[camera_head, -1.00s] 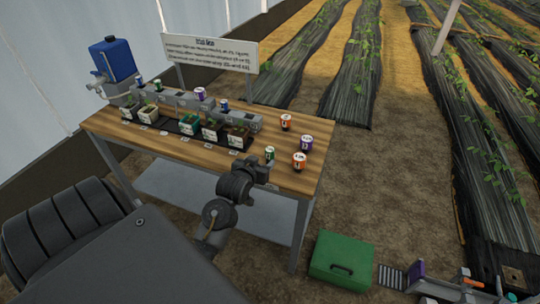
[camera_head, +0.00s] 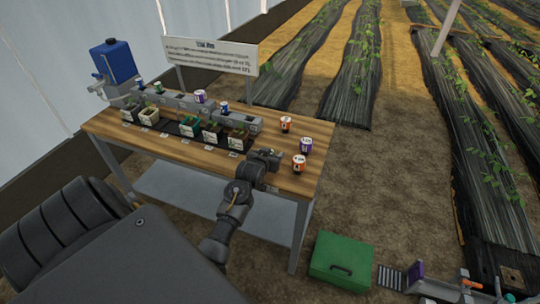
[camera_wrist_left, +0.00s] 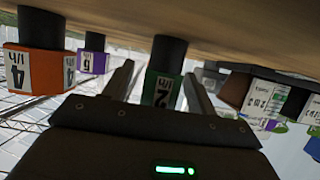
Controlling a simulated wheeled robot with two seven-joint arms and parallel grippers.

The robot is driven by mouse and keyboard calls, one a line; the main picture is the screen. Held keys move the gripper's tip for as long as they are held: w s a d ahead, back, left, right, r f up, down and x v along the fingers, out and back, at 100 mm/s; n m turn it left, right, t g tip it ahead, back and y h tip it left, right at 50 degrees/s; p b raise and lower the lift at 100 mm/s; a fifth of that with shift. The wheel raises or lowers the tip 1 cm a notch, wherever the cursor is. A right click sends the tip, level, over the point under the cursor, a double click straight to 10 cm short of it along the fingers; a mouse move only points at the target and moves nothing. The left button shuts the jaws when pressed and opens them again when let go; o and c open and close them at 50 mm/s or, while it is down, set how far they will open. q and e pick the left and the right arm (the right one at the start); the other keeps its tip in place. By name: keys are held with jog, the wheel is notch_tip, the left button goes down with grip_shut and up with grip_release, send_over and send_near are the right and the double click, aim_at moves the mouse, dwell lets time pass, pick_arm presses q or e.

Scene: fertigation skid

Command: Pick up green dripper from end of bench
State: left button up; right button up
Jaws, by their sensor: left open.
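The green dripper (camera_wrist_left: 174,88), with a dark cap end and a white label reading 2, shows in the left wrist view, which is upside down. It stands on the wooden bench (camera_head: 172,146) between the two fingers of my left gripper (camera_wrist_left: 160,88). The fingers are open, one on each side, with a visible gap to it on the left. In the head view my left gripper (camera_head: 268,157) is at the bench's front right end and hides the green dripper. I cannot identify my right gripper in view.
Close by stand two orange drippers (camera_head: 299,163) (camera_head: 286,123) and a purple dripper (camera_head: 307,145). Several small pots (camera_head: 213,131) sit before a grey manifold (camera_head: 180,101). A sign (camera_head: 210,55) and blue tank (camera_head: 113,60) stand behind. A green box (camera_head: 341,262) lies on the floor.

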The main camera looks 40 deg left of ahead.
pick_arm(q)
jog(key=shift+w+a+f, duration=0.1)
jog(key=shift+w+f, duration=0.05)
jog(key=shift+w, duration=0.1)
jog(key=c, duration=1)
jog(key=shift+c, duration=0.2)
jog(key=shift+r, duration=0.45)
notch_tip(320, 180, up, 3)
jog(key=shift+s+f+b, duration=0.1)
jog(key=shift+f+b, duration=0.05)
jog(key=shift+b, duration=0.25)
jog(key=s+a+r+p, duration=0.2)
jog(key=s+r, duration=0.7)
jog(key=s, duration=0.4)
jog(key=shift+s+r+p, duration=0.2)
jog(key=shift+s+p, duration=0.05)
jog(key=shift+p, duration=0.1)
